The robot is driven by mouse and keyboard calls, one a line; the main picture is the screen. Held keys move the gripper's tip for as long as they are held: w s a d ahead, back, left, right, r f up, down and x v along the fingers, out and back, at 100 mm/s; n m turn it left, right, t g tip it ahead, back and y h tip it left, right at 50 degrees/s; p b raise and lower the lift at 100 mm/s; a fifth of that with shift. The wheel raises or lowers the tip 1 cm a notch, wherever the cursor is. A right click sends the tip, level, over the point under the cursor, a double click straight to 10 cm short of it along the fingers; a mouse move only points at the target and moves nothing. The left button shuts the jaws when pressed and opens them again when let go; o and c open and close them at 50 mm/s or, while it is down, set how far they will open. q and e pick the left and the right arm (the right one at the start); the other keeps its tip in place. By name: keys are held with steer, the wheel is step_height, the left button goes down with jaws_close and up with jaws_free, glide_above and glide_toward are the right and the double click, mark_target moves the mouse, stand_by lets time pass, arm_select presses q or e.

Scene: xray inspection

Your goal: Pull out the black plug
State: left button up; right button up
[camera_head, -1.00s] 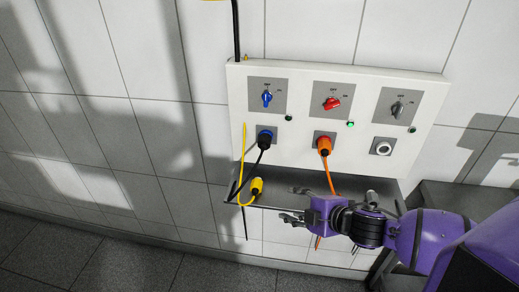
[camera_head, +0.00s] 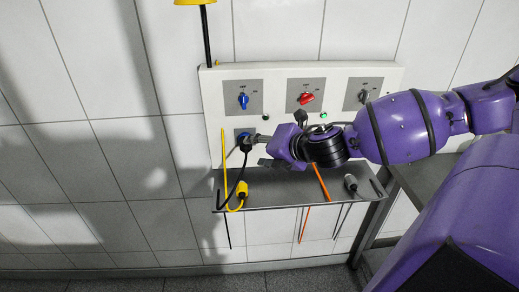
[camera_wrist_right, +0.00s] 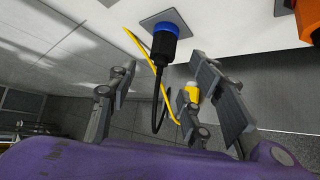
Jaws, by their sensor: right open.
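The black plug (camera_head: 245,144) sits in the blue-ringed socket at the left of the white panel, with its black cable hanging down. In the right wrist view, the black plug (camera_wrist_right: 163,48) and its blue ring show whole, beyond the space between my fingers. My right gripper (camera_head: 263,149) is just right of the plug. In the wrist view, my right gripper (camera_wrist_right: 166,80) is open, with fingers spread on both sides of the plug's cable and nothing clearly held. Whether a finger touches the plug cannot be told. My left gripper is not in view.
The white panel (camera_head: 213,98) carries a blue switch (camera_head: 243,100), a red switch (camera_head: 306,98) and a grey switch (camera_head: 364,97). A yellow connector (camera_head: 241,190) and a grey connector (camera_head: 351,183) lie on the shelf (camera_head: 285,190) below. My arm covers the middle and right sockets.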

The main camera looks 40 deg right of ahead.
mark_target(247, 147)
steer(key=x, duration=0.1)
steer(key=b+x, duration=0.1)
steer(key=x, duration=0.1)
steer(key=shift+a+f, duration=0.1)
steer(key=shift+f, duration=0.25)
steer(key=shift+x, duration=0.85)
steer(key=shift+w, duration=0.4)
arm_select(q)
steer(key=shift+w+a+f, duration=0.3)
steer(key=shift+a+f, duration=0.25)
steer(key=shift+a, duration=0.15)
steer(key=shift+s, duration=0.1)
arm_select(e)
steer(key=shift+c, duration=0.3)
steer(key=c, duration=0.8)
steer(key=o, duration=0.4)
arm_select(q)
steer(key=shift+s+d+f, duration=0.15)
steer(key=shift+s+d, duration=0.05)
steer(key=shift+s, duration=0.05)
arm_select(e)
steer(key=shift+a+r, duration=0.1)
steer(key=shift+r, duration=0.05)
jaws_close()
